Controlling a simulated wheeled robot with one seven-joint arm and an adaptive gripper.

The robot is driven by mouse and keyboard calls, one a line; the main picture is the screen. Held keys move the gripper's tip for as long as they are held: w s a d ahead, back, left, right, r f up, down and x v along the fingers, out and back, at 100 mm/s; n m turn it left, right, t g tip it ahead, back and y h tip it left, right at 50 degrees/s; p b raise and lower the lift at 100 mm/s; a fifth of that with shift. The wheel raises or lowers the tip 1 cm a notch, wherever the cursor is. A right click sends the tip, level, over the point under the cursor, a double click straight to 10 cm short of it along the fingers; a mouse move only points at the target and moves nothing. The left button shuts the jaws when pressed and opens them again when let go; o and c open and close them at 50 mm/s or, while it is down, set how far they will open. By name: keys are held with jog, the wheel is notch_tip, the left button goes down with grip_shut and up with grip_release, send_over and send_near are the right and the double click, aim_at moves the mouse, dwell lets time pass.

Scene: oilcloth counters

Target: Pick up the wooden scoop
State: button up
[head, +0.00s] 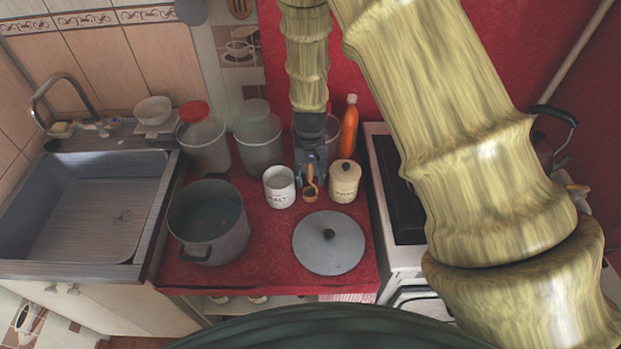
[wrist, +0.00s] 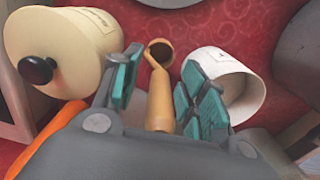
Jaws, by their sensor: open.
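The wooden scoop (wrist: 159,95) shows in the wrist view, with a small round bowl and a long light-brown handle. In the head view the scoop (head: 310,192) lies on the red counter between a white mug and a cream lidded jar. My gripper (wrist: 160,88) is open, with a teal-padded finger on each side of the scoop's handle. In the head view my gripper (head: 311,180) is over the handle end and hides part of it. I cannot tell whether the pads touch the handle.
The white mug (head: 279,188) and the cream jar (head: 344,181) stand close on either side. A grey lid (head: 329,243) lies in front, and a large pot (head: 208,222) is at left. An orange bottle (head: 349,127) stands behind. Red counter (head: 262,262) is clear near the front.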

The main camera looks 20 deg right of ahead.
jog(key=shift+f, duration=0.25)
grip_shut()
jog(key=shift+r, duration=0.15)
jog(key=shift+r+b, duration=1.45)
jog(key=shift+r, duration=3.45)
